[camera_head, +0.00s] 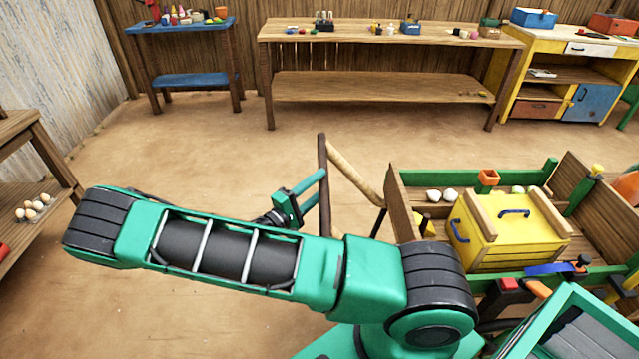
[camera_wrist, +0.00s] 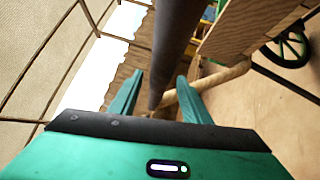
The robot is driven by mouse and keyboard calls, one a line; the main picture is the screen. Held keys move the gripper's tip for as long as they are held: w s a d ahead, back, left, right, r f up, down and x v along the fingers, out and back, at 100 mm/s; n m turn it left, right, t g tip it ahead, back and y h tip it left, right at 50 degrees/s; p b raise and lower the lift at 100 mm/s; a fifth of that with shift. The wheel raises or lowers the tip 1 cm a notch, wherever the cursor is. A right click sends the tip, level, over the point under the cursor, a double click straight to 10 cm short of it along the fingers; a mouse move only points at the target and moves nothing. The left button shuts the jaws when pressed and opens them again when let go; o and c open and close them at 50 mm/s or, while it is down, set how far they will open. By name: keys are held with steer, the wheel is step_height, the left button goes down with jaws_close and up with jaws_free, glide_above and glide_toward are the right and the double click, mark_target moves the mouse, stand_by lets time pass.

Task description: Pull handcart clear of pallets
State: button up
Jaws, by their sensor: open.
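The handcart (camera_head: 395,192) stands at the right in the head view, with wooden sides and green rails. Its handle has a dark crossbar (camera_head: 322,150) and a pale wooden shaft (camera_head: 355,172) running toward the cart. My gripper (camera_head: 317,187) is open at the crossbar. In the wrist view the dark crossbar (camera_wrist: 170,45) passes between my two spread fingers (camera_wrist: 158,82), and the pale shaft (camera_wrist: 225,78) crosses behind the right finger. Contact cannot be told. I cannot make out the pallets for certain. My arm hides part of the cart's near side.
The cart carries a yellow crate (camera_head: 490,240) and white round items (camera_head: 440,195). A long wooden table (camera_head: 390,90), a blue stand (camera_head: 190,80) and a yellow cabinet (camera_head: 550,45) line the back. A wooden shelf (camera_head: 30,130) stands left. Sandy floor between is clear.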

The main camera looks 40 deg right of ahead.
steer(key=shift+x, duration=1.05)
